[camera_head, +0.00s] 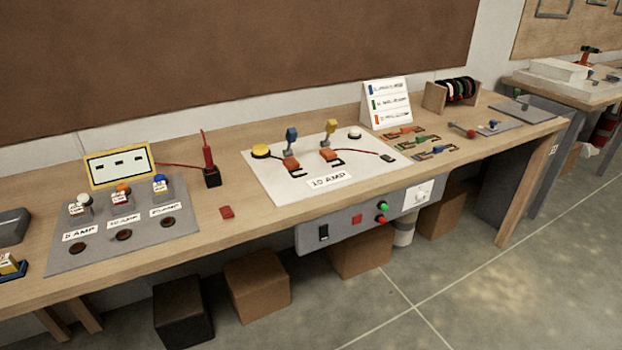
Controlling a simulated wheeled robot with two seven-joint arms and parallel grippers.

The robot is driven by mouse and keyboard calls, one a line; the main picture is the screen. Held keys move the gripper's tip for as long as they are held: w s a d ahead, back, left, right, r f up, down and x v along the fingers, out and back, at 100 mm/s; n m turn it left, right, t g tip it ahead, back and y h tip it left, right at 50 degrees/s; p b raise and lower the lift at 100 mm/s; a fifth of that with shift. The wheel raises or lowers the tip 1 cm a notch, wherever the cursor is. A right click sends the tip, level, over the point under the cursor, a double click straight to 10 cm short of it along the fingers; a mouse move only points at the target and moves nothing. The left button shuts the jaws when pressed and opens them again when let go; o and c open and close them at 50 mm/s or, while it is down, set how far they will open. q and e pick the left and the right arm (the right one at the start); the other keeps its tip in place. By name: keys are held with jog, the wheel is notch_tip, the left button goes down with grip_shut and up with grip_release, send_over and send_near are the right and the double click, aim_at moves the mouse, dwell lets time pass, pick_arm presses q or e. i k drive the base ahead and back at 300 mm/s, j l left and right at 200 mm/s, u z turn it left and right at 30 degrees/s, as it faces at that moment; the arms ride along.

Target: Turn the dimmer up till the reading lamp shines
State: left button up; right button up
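Neither of my grippers is in the view. A grey control panel (350,232) is fixed under the front edge of the wooden bench. It carries a black rocker switch (323,233), a red square button (357,219), a green round knob or light (382,205) and a red one (381,220). A white square plate (418,194) with a small round part sits at its right end. It may be the dimmer, but its setting is too small to read. I see no thing that is clearly a reading lamp, and no lit lamp.
The bench top (225,232) holds a white board labelled 10 AMP (290,185), a grey fuse board (95,257), a yellow-framed display (120,164) and a white sign (386,104). Brown boxes (258,285) stand beneath it. Floor (470,290) at the front right is clear.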

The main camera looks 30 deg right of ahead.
aim_at(421, 197)
jog(key=z, duration=1.6)
